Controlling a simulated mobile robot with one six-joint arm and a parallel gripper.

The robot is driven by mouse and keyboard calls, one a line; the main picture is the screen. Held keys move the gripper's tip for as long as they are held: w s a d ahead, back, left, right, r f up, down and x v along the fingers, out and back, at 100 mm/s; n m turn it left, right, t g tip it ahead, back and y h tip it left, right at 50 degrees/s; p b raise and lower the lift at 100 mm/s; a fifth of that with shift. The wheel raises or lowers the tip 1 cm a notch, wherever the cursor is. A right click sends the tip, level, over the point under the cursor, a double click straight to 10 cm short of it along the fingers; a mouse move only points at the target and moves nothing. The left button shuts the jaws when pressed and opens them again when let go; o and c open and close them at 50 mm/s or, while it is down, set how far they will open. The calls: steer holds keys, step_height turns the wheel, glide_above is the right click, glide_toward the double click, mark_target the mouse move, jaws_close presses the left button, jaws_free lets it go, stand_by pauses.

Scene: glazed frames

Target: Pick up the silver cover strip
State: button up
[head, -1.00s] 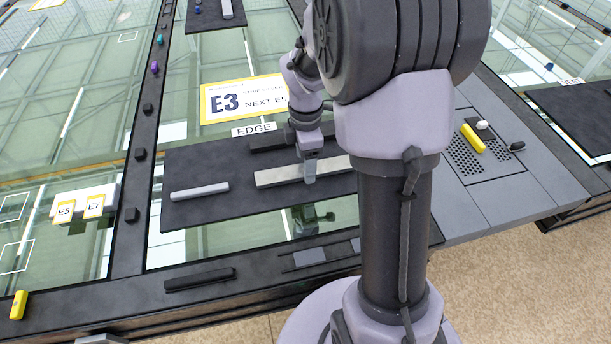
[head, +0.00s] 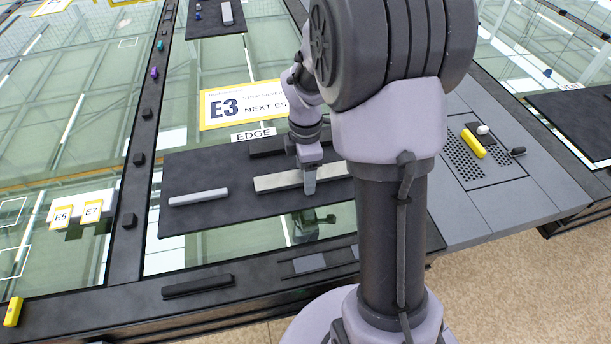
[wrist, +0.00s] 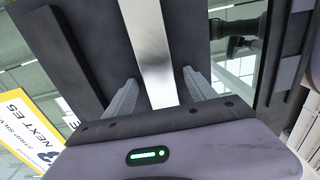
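The silver cover strip (head: 275,182) is a long, flat, shiny bar lying on a dark mat (head: 225,205). My gripper (head: 309,188) is down at the strip, right of its left end. The wrist view shows the strip (wrist: 148,45) running between the two fingers of my gripper (wrist: 161,80), with a gap on each side. The fingers are open and not closed on the strip. In the head view my arm hides the strip's right end.
A shorter grey bar (head: 198,197) lies left of the strip on the mat. A black bar (head: 272,146) lies behind it, by the EDGE label (head: 254,134). Another black bar (head: 198,285) lies on the front frame.

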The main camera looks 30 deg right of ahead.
jaws_close()
steer(key=shift+r, duration=0.1)
steer(key=shift+r, duration=0.2)
step_height(320, 180, up, 4)
steer(key=shift+f+p, duration=0.1)
steer(key=shift+p, duration=1.05)
steer(key=s+a, duration=0.3)
steer(key=a, duration=0.1)
steer(key=s+a+p, duration=0.1)
steer(key=s+a, duration=0.3)
steer(key=s+a+r, duration=0.1)
steer(key=s+a, duration=0.2)
steer(key=a, duration=0.1)
steer(key=shift+s+a+p, duration=0.15)
steer(key=shift+p, duration=0.25)
